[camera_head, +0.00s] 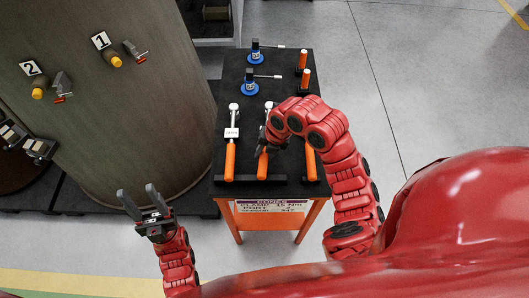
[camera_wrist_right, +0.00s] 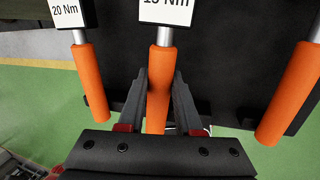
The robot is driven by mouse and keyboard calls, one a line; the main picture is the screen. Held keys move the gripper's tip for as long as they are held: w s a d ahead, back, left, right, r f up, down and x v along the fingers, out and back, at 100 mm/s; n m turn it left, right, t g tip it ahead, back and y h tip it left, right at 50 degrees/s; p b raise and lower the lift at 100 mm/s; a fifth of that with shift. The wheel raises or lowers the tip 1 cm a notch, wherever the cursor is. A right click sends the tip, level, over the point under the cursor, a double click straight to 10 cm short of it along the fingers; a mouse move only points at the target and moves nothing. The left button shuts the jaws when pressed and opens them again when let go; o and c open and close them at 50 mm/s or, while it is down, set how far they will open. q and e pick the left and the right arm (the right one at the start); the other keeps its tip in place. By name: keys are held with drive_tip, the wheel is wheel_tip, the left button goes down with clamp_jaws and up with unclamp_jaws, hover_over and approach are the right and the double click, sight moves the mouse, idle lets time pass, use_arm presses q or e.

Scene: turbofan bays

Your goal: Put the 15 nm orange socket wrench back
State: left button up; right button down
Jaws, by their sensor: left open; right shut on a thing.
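The orange-handled socket wrench in the middle (camera_head: 262,167) lies on the black top of a small orange cart (camera_head: 222,187). In the right wrist view its handle (camera_wrist_right: 158,90) carries a white tag, cut off at the top, that seems to read 15 Nm. My right gripper (camera_head: 266,143) is shut on this wrench, its fingers on both sides of the handle. The arm hides part of the wrench in the head view. My left gripper (camera_head: 138,198) is open and empty, left of the cart.
A 20 Nm wrench (camera_head: 230,160) lies left of the held one, and another orange-handled wrench (camera_head: 310,162) lies to its right. Two blue-based tools (camera_head: 250,88) and upright orange handles (camera_head: 305,78) stand farther back. A large grey cylindrical body (camera_head: 120,110) rises at the left.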

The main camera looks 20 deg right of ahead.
drive_tip(key=shift+f+b, duration=0.4)
idle(0.4)
drive_tip(key=c, duration=0.5)
unclamp_jaws()
drive_tip(key=p+v, duration=0.2)
drive_tip(key=v, duration=1.5)
drive_tip(key=shift+d+r, duration=0.1)
drive_tip(key=shift+r, duration=0.1)
